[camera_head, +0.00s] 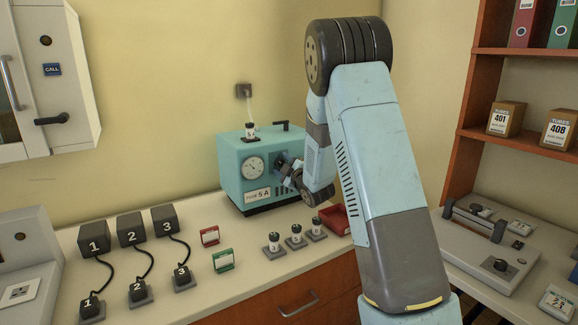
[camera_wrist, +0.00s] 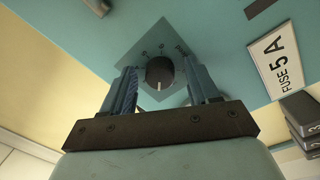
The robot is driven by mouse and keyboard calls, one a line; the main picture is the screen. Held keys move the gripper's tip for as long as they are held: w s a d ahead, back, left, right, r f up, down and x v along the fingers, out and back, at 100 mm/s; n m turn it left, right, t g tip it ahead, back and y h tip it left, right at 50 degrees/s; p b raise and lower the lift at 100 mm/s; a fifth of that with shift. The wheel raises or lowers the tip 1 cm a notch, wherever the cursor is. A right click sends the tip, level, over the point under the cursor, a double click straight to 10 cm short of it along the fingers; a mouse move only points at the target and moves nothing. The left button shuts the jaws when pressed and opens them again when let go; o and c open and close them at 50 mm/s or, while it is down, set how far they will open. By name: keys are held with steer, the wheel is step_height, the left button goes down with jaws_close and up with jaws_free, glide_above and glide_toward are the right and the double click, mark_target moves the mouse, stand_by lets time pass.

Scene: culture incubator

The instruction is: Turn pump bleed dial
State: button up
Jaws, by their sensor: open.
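The teal pump box (camera_head: 237,165) stands on the counter against the wall, with a round gauge and a "FUSE 5 A" label on its front. The bleed dial (camera_wrist: 160,72) is a dark round knob with a light pointer mark, on a grey diamond-shaped plate (camera_wrist: 141,46) with markings. My gripper (camera_wrist: 160,84) is open, one finger to each side of the dial, with gaps showing between the fingers and the knob. How far the fingertips reach along the knob I cannot tell. In the head view my gripper (camera_head: 290,172) is at the pump's front right and mostly hides the dial.
A red tray (camera_head: 336,219) sits right of the pump, below my wrist. Several small numbered plugs (camera_head: 297,238) and red and green card holders (camera_head: 223,261) stand on the counter before it. Numbered black boxes (camera_head: 131,230) with cables stand left.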

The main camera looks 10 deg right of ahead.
steer(key=v, duration=1.3)
steer(key=shift+s+f, duration=0.2)
steer(key=shift+s, duration=0.15)
steer(key=shift+d+r, duration=0.1)
steer(key=s+d+r+m+g+h, duration=0.3)
steer(key=s+r+m+g+h, duration=0.2)
steer(key=s+r+m, duration=0.4)
steer(key=s+a+r+m+g, duration=0.1)
steer(key=s+a+m+g, duration=0.1)
steer(key=s, duration=1.1)
steer(key=s+a+r+m+g, duration=0.1)
steer(key=s+g, duration=0.4)
steer(key=s, duration=0.9)
steer(key=a+m, duration=0.1)
steer(key=m, duration=0.1)
steer(key=shift+a+r+m, duration=0.25)
steer(key=shift+r+m, duration=0.05)
steer(key=shift+r, duration=0.1)
stand_by(2.1)
